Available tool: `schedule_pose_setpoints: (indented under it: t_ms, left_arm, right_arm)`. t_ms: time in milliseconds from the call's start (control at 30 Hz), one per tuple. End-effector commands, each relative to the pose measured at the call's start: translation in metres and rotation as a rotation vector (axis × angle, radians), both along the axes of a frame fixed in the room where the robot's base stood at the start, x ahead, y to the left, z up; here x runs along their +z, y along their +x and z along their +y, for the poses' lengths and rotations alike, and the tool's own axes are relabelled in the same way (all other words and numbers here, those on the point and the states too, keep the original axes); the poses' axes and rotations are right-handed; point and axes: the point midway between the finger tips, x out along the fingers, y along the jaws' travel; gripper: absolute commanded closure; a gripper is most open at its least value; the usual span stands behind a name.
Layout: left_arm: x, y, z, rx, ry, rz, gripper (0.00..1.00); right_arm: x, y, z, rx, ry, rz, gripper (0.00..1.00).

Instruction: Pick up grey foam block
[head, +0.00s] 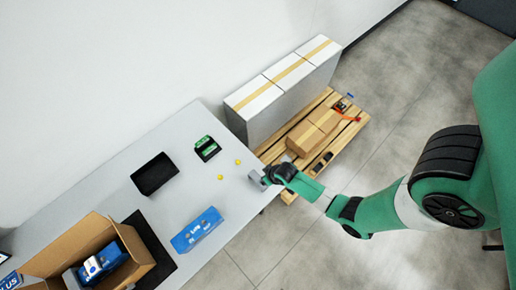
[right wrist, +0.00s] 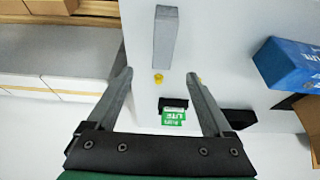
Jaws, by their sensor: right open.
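The grey foam block (head: 256,181) lies near the right edge of the table in the head view, close to my right gripper (head: 268,176). In the right wrist view the foam block (right wrist: 163,38) is a long pale grey bar. It lies beyond the fingertips of my right gripper (right wrist: 159,76), roughly in line with the gap between them. The fingers are spread with nothing held between them. In the head view the fingers are small and partly merge with the block, so I cannot tell about contact there. My left gripper is out of view.
Two small yellow pieces (head: 237,162) lie near the block. A green and black item (head: 206,148), a black tray (head: 155,174), a blue box (head: 197,229) and an open cardboard box (head: 136,250) stand on the table (head: 185,125). A pallet with boxes (head: 313,134) stands beyond the table's edge.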

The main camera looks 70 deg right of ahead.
Motion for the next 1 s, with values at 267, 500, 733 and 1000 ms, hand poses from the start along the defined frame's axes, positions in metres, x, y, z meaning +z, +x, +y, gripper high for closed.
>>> schedule_pose_setpoints:
  t_ms: [267, 500, 733, 1000]
  left_arm:
    - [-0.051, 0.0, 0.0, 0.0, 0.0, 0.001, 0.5]
    - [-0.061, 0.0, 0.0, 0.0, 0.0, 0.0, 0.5]
    - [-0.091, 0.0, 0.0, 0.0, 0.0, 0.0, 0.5]
    - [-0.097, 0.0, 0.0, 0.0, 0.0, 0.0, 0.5]
  right_arm:
    - [-0.05, 0.015, -0.008, 0.0, -0.001, -0.003, 0.15]
    - [-0.059, 0.022, -0.011, 0.001, -0.001, -0.003, 0.15]
    - [-0.093, 0.024, -0.009, 0.002, 0.0, 0.0, 0.15]
    - [-0.11, 0.033, -0.014, 0.001, -0.001, -0.002, 0.15]
